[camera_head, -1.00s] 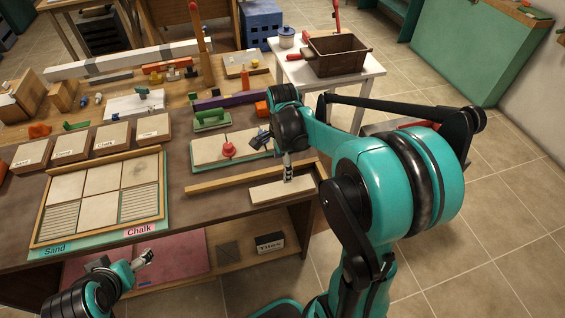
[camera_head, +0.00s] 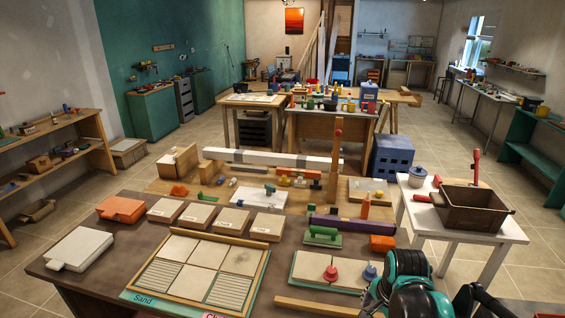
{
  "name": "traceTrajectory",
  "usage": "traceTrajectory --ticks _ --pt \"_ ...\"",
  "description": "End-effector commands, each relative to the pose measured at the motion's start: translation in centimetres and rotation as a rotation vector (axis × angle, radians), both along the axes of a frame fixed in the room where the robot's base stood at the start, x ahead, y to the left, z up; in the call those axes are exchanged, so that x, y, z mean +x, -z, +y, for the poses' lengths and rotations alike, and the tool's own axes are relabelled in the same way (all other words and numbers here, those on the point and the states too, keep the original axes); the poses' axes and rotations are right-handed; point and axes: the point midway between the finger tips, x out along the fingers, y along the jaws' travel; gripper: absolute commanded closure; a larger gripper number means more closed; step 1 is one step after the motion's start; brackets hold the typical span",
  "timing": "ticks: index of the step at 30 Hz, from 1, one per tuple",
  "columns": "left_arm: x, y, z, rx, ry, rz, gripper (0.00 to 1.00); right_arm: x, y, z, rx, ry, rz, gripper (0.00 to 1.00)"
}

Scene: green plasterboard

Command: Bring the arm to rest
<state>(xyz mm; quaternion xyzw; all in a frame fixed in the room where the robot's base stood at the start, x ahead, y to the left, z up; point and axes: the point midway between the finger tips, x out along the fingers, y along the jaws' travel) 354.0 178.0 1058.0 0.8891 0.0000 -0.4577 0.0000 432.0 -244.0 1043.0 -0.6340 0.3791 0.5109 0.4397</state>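A teal and black part of my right arm (camera_head: 408,285) shows at the bottom right in the head view, in front of the workbench's right end. Dark parts show at its left side, close to the blue knob (camera_head: 370,272), but I cannot make out gripper fingers or whether they touch anything. My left arm and gripper are out of the picture. The workbench (camera_head: 75,255) holds a framed tile tray (camera_head: 262,262) with a Sand label at its front.
A red knob (camera_head: 331,273) stands on a pale board beside the blue one. A brown crate (camera_head: 472,208) sits on the white side table (camera_head: 425,222) at right. An orange case (camera_head: 120,208) and a white box (camera_head: 80,248) lie at left. Open floor (camera_head: 535,245) is at right.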

Motion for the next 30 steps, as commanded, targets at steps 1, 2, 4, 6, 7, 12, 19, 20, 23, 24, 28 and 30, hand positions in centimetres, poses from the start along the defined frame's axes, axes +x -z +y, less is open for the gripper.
traceTrajectory --ticks 1,2,4,6,7,12,19,20,23,24,28,30 --pt "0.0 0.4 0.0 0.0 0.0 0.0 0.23 -1.3 -0.2 1.1 -0.03 -0.128 -0.042 0.25" --pt "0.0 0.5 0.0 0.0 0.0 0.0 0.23 -1.9 -0.4 1.6 -0.054 -0.213 -0.068 0.25" --pt "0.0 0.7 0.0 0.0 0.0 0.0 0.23 -3.1 -0.7 2.8 -0.113 -0.404 -0.13 0.25" --pt "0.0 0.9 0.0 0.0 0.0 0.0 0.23 -4.4 -0.8 3.8 -0.181 -0.59 -0.187 0.25" --pt "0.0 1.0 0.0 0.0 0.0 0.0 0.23 -4.9 -0.8 4.2 -0.211 -0.663 -0.21 0.25" --pt "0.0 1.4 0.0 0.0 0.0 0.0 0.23 -7.0 -0.3 5.9 -0.369 -0.988 -0.308 0.25" --pt "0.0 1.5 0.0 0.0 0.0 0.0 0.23 -7.8 0.0 6.7 -0.466 -1.154 -0.353 0.25" --pt "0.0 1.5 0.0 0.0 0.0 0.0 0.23 -7.8 0.0 6.7 -0.468 -1.158 -0.354 0.25" --pt "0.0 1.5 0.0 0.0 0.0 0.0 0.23 -7.8 -0.1 6.7 -0.47 -1.159 -0.354 0.25" --pt "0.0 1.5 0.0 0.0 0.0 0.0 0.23 -7.8 -0.1 6.7 -0.469 -1.159 -0.353 0.25" --pt "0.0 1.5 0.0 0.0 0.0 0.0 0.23 -7.8 -0.1 6.7 -0.469 -1.158 -0.353 0.25" --pt "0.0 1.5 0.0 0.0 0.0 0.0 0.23 -7.8 0.0 6.6 -0.468 -1.157 -0.353 0.25"
